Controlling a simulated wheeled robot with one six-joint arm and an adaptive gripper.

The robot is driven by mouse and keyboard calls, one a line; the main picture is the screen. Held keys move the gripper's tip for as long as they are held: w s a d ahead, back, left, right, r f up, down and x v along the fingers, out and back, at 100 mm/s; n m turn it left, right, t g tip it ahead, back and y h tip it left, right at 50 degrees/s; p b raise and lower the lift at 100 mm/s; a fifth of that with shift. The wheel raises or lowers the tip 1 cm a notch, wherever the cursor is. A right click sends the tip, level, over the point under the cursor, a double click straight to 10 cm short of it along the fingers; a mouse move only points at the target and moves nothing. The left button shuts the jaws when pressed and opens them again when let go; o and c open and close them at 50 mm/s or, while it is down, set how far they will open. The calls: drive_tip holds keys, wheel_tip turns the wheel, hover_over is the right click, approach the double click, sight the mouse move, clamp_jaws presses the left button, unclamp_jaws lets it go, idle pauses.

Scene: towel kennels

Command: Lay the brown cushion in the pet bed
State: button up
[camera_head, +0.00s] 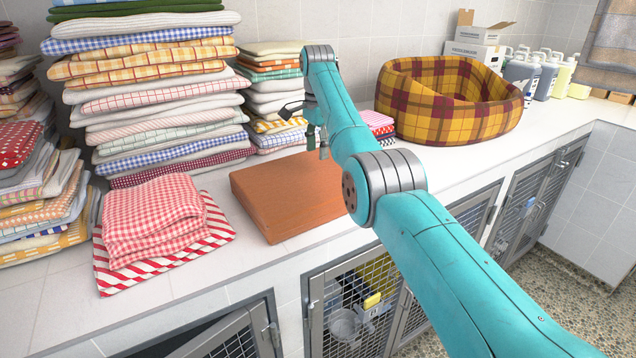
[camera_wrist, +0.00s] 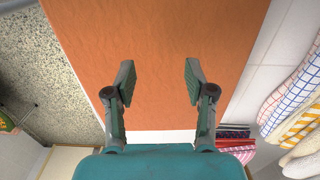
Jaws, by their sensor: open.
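The brown cushion (camera_head: 285,195) is a flat orange-brown block lying on the white counter, left of my arm. In the wrist view the cushion (camera_wrist: 155,60) fills the middle, beneath my gripper. The pet bed (camera_head: 448,122) is yellow and maroon plaid with raised sides, standing farther right along the counter. It looks empty, though its floor is mostly hidden by the front wall. My gripper (camera_wrist: 157,82) is open and empty, its two fingers apart above the cushion. In the head view my arm hides part of the gripper and the cushion's right end.
Tall stacks of folded towels (camera_head: 150,85) stand at the back left. Folded red checked towels (camera_head: 155,220) lie left of the cushion. A small pink towel pile (camera_head: 376,122) sits between cushion and bed. Bottles (camera_head: 520,75) and a white box (camera_head: 475,52) stand behind the bed.

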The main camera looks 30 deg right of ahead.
sight(318, 171)
drive_tip(key=f, duration=1)
drive_tip(key=shift+s+f, duration=0.2)
drive_tip(key=shift+f, duration=0.05)
clamp_jaws()
